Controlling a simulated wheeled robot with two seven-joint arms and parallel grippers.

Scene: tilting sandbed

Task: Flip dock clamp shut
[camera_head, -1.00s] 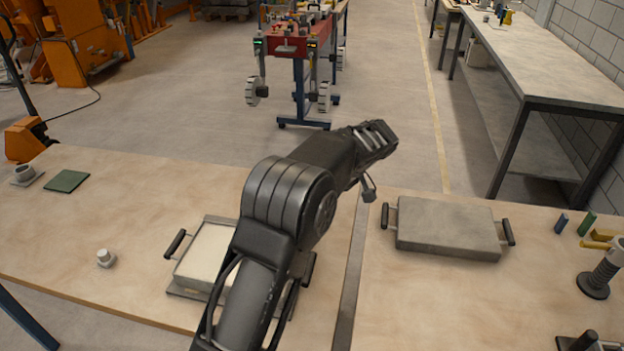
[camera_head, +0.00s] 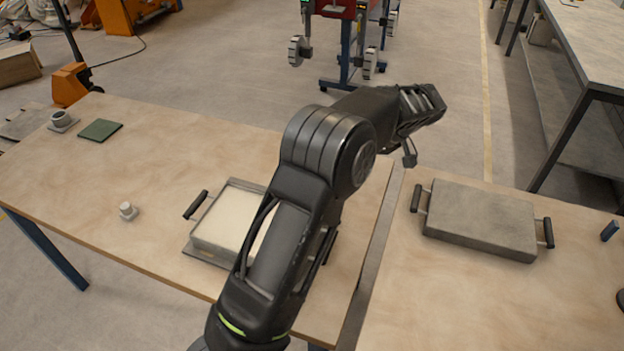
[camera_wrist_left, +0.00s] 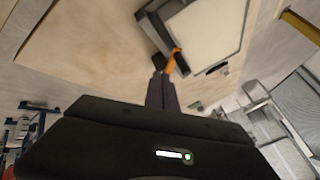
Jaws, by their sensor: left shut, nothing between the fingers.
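A shallow metal tray filled with pale sand (camera_head: 212,246) sits on the left table. My arm hides its right side in the head view. The left wrist view shows the tray's pale surface (camera_wrist_left: 205,32) and a dark handle. A small orange lever (camera_wrist_left: 174,60), perhaps the clamp, stands beside the tray edge. My left gripper (camera_wrist_left: 162,80) is shut and empty, its tips close to the lever; I cannot tell whether they touch. In the head view, my black arm crosses the tray, and the fingertips cannot be made out. My right gripper is not in view.
A closed grey case with handles (camera_head: 480,220) lies on the right table, past a gap. A small pale knob (camera_head: 127,211) and a green pad (camera_head: 101,130) lie on the left table. The wood between them is clear.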

